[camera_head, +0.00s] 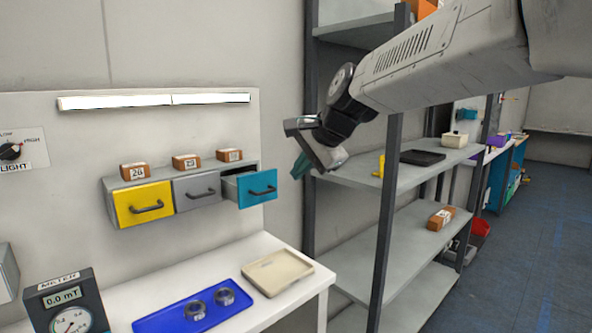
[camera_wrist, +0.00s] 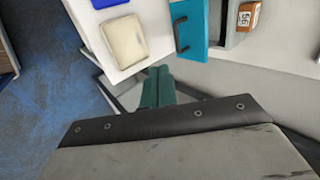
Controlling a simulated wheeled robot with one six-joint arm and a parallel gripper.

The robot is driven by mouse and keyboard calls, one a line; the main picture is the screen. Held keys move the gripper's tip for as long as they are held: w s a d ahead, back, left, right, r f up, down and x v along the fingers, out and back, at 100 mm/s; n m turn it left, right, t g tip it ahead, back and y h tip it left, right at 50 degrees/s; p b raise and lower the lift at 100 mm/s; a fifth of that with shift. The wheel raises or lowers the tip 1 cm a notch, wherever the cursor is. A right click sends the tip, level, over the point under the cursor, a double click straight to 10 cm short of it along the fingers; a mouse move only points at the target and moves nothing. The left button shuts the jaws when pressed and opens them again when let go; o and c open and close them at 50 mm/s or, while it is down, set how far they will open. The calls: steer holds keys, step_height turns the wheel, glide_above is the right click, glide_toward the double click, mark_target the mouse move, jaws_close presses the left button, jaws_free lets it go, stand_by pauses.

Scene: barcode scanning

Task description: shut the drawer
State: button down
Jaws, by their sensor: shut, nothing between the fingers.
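The drawer with the teal front (camera_head: 257,188) is the rightmost of three in the wall cabinet, and it stands partly pulled out. Its dark handle (camera_head: 262,192) faces outward. In the wrist view the teal front (camera_wrist: 193,22) shows at the top, with its handle (camera_wrist: 180,32) on the left side. My gripper (camera_head: 300,166) is right of the drawer in the head view, apart from it, with its teal fingers together. In the wrist view the shut fingers (camera_wrist: 157,86) are below the drawer front and hold nothing.
The yellow drawer (camera_head: 143,203) and grey drawer (camera_head: 196,190) beside it are shut. Small numbered boxes (camera_head: 186,162) stand on the cabinet top. Below are a beige tray (camera_head: 278,272) and a blue tray (camera_head: 165,319) on the white bench. A metal shelf rack (camera_head: 385,235) stands at the right.

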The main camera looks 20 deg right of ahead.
mark_target(251, 185)
steer(key=w+r+x, duration=0.1)
steer(key=x, duration=0.9)
steer(key=shift+w+a, duration=0.4)
steer(key=shift+w, duration=0.05)
steer(key=shift+w+r, duration=0.1)
